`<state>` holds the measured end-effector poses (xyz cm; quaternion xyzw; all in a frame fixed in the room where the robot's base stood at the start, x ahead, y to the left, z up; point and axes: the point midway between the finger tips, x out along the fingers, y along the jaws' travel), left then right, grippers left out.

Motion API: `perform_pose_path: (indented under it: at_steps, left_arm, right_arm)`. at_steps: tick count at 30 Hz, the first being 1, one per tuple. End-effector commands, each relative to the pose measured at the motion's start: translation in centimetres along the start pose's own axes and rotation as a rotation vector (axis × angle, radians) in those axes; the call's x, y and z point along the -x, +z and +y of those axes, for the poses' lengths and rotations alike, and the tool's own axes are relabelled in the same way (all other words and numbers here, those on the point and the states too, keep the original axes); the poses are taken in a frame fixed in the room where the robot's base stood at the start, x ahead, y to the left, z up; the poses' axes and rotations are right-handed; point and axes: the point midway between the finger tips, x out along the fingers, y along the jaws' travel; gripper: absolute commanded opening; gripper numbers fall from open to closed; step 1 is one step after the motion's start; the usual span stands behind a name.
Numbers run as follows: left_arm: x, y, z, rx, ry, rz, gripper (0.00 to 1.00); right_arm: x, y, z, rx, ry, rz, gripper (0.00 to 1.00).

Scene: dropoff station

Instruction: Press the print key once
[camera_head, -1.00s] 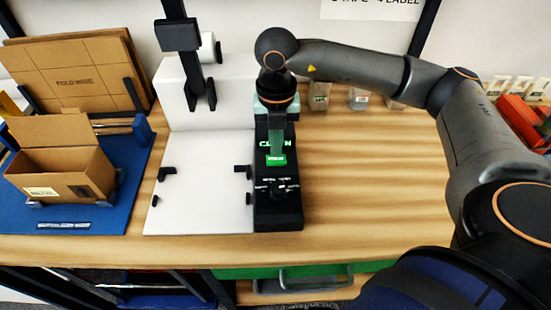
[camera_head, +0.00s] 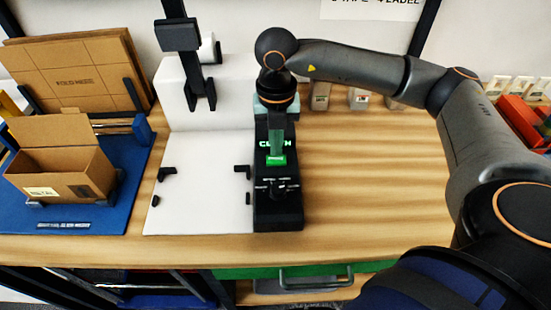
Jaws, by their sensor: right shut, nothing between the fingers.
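The green print key (camera_head: 276,161) is lit on a black control panel (camera_head: 290,212), below a glowing green display that is partly covered. My right gripper (camera_head: 276,151) points down from the wrist over the panel. Its greenish fingers are shut and empty. Their tips are at the far edge of the key in the picture, and I cannot tell whether they touch it. A black knob or dial sits nearer on the panel. My left gripper is out of view.
A white machine bed (camera_head: 200,210) with black stops adjoins the panel. At left, an open cardboard box (camera_head: 75,185) stands on a blue mat (camera_head: 75,222), with flat cartons (camera_head: 70,75) behind. Small clear containers (camera_head: 320,97) stand at the back. The wooden table (camera_head: 370,170) right of the panel is clear.

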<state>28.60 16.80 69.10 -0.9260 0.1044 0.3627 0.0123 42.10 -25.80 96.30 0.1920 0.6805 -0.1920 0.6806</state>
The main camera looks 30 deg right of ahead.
Motion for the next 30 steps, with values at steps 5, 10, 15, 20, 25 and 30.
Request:
perform_pose_path:
  at_steps: [5, 10, 15, 20, 25, 30]
  left_arm:
    - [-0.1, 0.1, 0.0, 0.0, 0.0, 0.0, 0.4]
    - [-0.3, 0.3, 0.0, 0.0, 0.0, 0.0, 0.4]
    - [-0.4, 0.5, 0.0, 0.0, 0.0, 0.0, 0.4]
    - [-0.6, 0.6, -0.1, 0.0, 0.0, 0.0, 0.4]
    - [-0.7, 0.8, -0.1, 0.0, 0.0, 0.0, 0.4]
    - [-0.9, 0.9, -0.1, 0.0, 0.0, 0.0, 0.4]
  right_arm:
    - [-0.2, 0.0, 0.0, 0.0, 0.0, 0.0, 0.0]
    - [-0.5, 0.0, 0.0, 0.0, 0.0, 0.0, 0.0]
    - [-0.8, 0.0, 0.0, 0.0, 0.0, 0.0, 0.0]
    - [-1.0, 0.0, 0.0, 0.0, 0.0, 0.0, 0.0]
    - [-1.3, 0.0, 0.0, 0.0, 0.0, 0.0, 0.0]
    - [-1.5, 0.0, 0.0, 0.0, 0.0, 0.0, 0.0]
